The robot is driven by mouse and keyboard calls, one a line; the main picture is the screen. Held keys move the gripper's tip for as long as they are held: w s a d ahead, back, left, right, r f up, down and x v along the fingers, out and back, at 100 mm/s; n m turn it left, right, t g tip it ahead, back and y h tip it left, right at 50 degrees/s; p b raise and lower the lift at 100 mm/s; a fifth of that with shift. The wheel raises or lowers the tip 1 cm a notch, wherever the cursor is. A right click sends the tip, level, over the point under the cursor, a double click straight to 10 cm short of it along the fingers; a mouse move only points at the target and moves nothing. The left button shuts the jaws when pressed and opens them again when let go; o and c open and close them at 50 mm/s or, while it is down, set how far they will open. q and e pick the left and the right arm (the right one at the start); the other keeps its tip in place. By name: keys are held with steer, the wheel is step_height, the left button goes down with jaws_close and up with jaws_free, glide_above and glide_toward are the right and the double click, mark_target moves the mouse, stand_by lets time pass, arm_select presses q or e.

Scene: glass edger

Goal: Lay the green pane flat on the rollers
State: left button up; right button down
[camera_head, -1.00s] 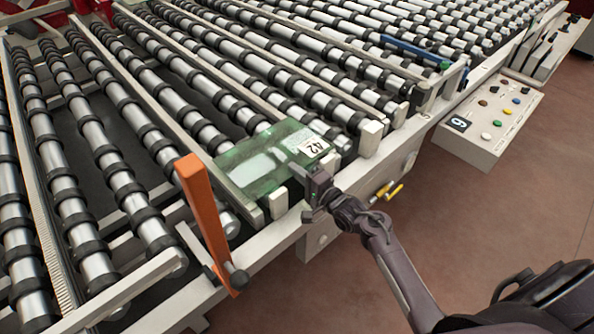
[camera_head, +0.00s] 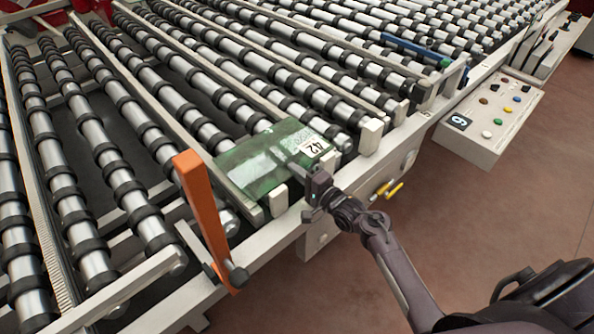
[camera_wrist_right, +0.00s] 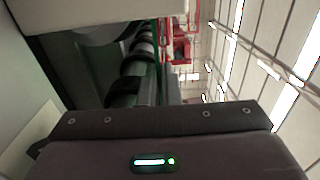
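The green pane (camera_head: 258,172), see-through with a white label marked 42 (camera_head: 312,147), is over the near ends of the rollers (camera_head: 216,137), close to level. I cannot tell whether its whole underside touches them. My right gripper (camera_head: 298,173) is at the pane's near right edge, shut on it, with one finger showing above the glass; the lower finger is hidden. My left gripper is out of view.
An orange upright (camera_head: 202,208) stands just left of the pane. Pale stop blocks (camera_head: 370,137) line the frame's near edge. A blue bar (camera_head: 415,50) lies farther right. A control box (camera_head: 490,122) juts out at right, with yellow-handled valves (camera_head: 387,190) below the frame.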

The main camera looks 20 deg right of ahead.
steer(key=shift+f, duration=0.1)
steer(key=c, duration=1.6)
jaws_free()
steer(key=shift+o, duration=0.2)
steer(key=shift+f, duration=0.2)
steer(key=shift+f, duration=0.1)
steer(key=shift+s, duration=0.2)
steer(key=shift+p+v, duration=1.5)
steer(key=shift+v, duration=0.85)
steer(key=p+v, duration=0.3)
steer(key=v, duration=0.3)
